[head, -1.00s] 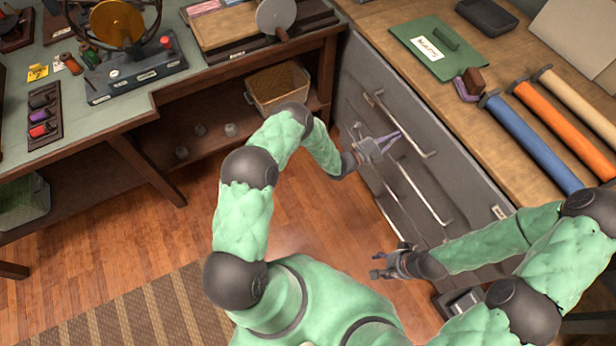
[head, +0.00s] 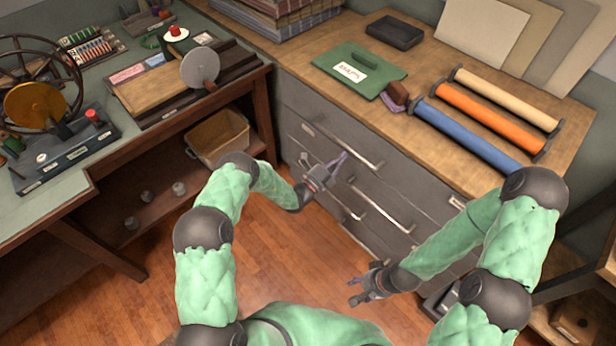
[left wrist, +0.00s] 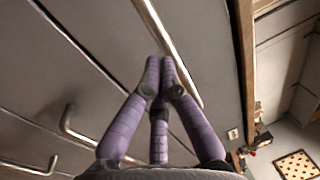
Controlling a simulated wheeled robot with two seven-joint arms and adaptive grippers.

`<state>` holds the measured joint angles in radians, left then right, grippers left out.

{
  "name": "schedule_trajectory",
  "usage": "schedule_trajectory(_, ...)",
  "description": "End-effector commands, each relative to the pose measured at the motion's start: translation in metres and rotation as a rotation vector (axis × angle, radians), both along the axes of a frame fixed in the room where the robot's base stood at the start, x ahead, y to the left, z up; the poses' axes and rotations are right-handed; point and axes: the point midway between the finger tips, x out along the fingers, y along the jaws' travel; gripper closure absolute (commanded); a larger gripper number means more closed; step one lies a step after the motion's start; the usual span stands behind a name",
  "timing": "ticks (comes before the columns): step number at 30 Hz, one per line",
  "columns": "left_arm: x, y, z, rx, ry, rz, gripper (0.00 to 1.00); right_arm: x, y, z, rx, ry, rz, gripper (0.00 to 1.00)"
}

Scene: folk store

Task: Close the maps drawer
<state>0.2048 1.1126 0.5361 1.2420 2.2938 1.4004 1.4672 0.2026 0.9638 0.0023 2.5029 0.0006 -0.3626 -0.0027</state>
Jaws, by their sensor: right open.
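A grey drawer cabinet (head: 415,189) stands under the wooden counter, its front crossed by several long metal bar handles. The upper bar handle (head: 366,158) lies just beyond my left fingertips. I cannot tell which drawer is the maps drawer, nor whether any stands slightly out. My left gripper (head: 341,160) is in front of the upper drawers, its purple fingertips together and empty. In the left wrist view the gripper (left wrist: 159,60) points at the drawer front beside a bar handle (left wrist: 172,45). My right gripper (head: 355,289) is open and empty, lower, before the cabinet.
Blue (head: 465,137), orange (head: 490,117) and cream (head: 508,98) rolls lie on the counter. A workbench (head: 60,205) with devices joins at the left, a bin (head: 217,137) on its shelf. Wooden floor (head: 240,265) is clear before the cabinet. A wooden shelf unit (head: 585,300) stands at right.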

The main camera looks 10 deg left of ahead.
Motion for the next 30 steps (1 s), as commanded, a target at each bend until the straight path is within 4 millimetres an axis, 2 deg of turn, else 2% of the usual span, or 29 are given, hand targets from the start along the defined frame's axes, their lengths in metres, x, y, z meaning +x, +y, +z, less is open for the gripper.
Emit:
schedule_trajectory(9,-0.048,0.038,-0.014,-0.003,0.009,-0.001,1.0,0.0,0.0,0.014,0.0,0.0,0.0,0.49)
schedule_trajectory(16,-0.08,0.059,-0.022,-0.003,0.008,-0.002,1.0,0.0,0.0,0.021,0.0,0.0,0.0,0.49)
schedule_trajectory(22,-0.094,0.068,-0.026,-0.004,0.008,-0.004,1.0,0.0,0.0,0.023,0.0,0.001,0.0,0.49)
schedule_trajectory(30,-0.096,0.069,-0.027,-0.003,0.007,-0.005,1.0,0.0,0.0,0.023,0.0,0.001,0.0,0.49)
